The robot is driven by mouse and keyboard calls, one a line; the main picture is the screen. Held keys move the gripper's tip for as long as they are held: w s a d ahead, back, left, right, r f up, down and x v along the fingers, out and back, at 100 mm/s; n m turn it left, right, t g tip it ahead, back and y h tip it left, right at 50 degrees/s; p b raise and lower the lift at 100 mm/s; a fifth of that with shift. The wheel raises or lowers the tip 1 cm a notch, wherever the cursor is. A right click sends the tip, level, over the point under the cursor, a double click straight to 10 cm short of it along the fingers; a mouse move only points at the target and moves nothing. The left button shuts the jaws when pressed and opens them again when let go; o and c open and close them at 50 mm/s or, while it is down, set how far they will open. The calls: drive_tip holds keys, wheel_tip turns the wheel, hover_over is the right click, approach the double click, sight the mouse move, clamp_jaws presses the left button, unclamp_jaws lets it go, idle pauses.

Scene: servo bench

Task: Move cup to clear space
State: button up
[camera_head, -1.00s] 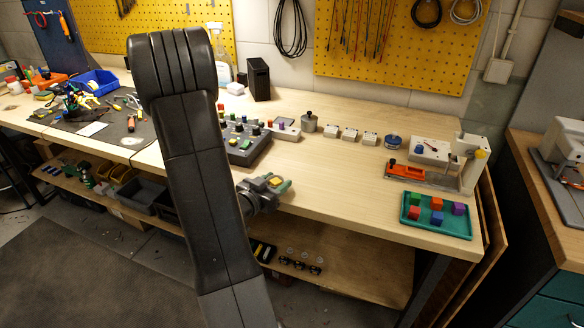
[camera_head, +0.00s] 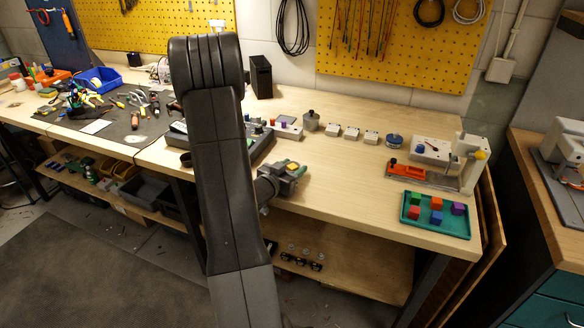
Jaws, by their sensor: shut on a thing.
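My gripper (camera_head: 292,168) is above the front part of the wooden bench (camera_head: 345,190), right of my arm. Its jaws are shut on a small yellow thing (camera_head: 292,165), which shows between the greenish fingertips. It is likely the cup, but it is too small and too covered by the jaws to make out its shape. No other clear cup shows on the bench. My upright arm hides part of the bench's left middle.
A dark control box (camera_head: 262,141) is close behind my gripper. A grey lidded pot (camera_head: 311,122), several white blocks and a gauge fixture (camera_head: 430,150) line the back. A teal tray (camera_head: 447,228) of coloured cubes is at the right. Bare wood lies between my gripper and the tray.

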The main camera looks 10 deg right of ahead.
drive_tip(key=shift+f, duration=0.2)
drive_tip(key=o, duration=1)
drive_tip(key=shift+o, duration=0.2)
drive_tip(key=shift+r, duration=0.1)
drive_tip(key=shift+r, duration=0.1)
drive_tip(key=b+v, duration=0.1)
drive_tip(key=v, duration=1.1)
